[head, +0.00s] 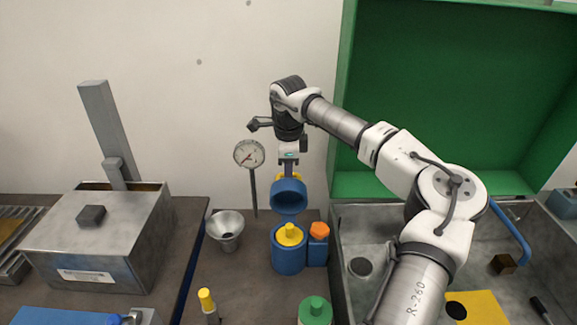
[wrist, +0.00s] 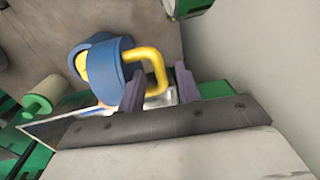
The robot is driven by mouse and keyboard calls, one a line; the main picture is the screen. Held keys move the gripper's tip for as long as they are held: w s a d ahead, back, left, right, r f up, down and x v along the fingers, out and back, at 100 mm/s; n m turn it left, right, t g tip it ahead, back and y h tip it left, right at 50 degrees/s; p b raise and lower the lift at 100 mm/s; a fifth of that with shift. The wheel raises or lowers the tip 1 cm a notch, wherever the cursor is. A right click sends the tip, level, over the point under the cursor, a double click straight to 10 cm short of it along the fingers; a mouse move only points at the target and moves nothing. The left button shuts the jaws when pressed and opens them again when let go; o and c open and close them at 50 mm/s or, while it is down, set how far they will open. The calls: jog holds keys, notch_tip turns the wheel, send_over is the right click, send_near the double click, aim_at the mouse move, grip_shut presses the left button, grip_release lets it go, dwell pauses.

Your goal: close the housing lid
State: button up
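The blue round housing (head: 288,260) stands on the brown bench, with a yellow stepped part (head: 289,236) showing in its open top. Its blue lid (head: 288,197) stands raised above and behind the opening. A yellow loop handle (wrist: 159,68) sticks out from the lid in the wrist view; only a little of it shows in the head view. My gripper (wrist: 160,86) is at the handle, its two purple fingers apart, with the handle's outer bar between them. A gap shows between the bar and the right finger. In the head view the fingertips are hard to make out.
A blue block with an orange knob (head: 319,230) adjoins the housing on the right. A metal funnel (head: 225,231) and dial gauge (head: 249,154) stand left. A green cylinder (head: 315,310) is in front. A grey sink (head: 360,235) and green cabinet (head: 450,90) lie right.

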grip_shut()
jog(key=shift+b, duration=0.3)
